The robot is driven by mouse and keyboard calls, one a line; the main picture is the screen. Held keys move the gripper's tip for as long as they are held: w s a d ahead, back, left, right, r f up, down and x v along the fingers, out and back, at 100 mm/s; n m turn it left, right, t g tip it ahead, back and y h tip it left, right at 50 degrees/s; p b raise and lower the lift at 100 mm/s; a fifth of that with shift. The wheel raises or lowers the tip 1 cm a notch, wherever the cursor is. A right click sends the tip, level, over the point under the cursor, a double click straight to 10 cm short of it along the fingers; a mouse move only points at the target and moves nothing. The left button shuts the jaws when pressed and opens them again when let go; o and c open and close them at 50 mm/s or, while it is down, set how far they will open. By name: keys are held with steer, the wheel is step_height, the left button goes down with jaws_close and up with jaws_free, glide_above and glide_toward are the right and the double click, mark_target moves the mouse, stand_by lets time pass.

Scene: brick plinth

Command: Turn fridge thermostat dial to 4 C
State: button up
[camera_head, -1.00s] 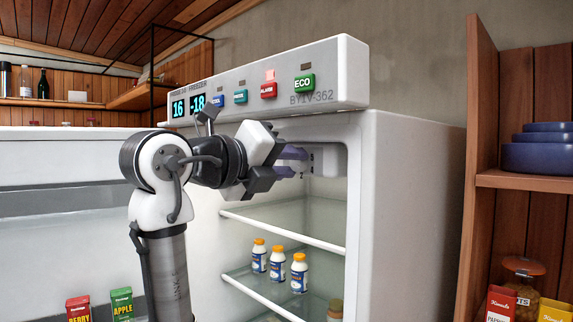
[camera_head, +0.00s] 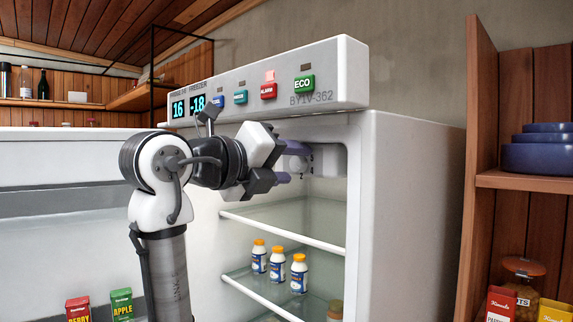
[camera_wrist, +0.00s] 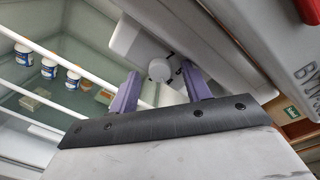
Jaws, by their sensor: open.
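The thermostat dial (camera_wrist: 160,70) is a small round white knob on a white housing (camera_wrist: 140,45) under the fridge's top. In the wrist view it lies between the tips of my two purple fingers, which are spread. I cannot tell whether either finger touches it. In the head view my gripper (camera_head: 292,163) is inside the top of the open fridge (camera_head: 400,200), just left of the housing (camera_head: 328,160). My gripper hides the dial there. Its setting cannot be read. The fridge display (camera_head: 178,108) shows 16, and the freezer display (camera_head: 198,103) shows -18.
The control panel (camera_head: 340,75) overhangs my gripper, with several coloured buttons. Glass shelves (camera_head: 285,225) lie below, the lower holding small white bottles (camera_head: 277,262). The open door (camera_head: 60,190) is at left. A wooden shelf (camera_head: 520,180) stands at right.

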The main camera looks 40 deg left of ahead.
steer(key=s+b, duration=0.4)
steer(key=s, duration=0.9)
steer(key=shift+s+a+r, duration=0.3)
steer(key=shift+s+r, duration=0.1)
steer(key=shift+r, duration=0.05)
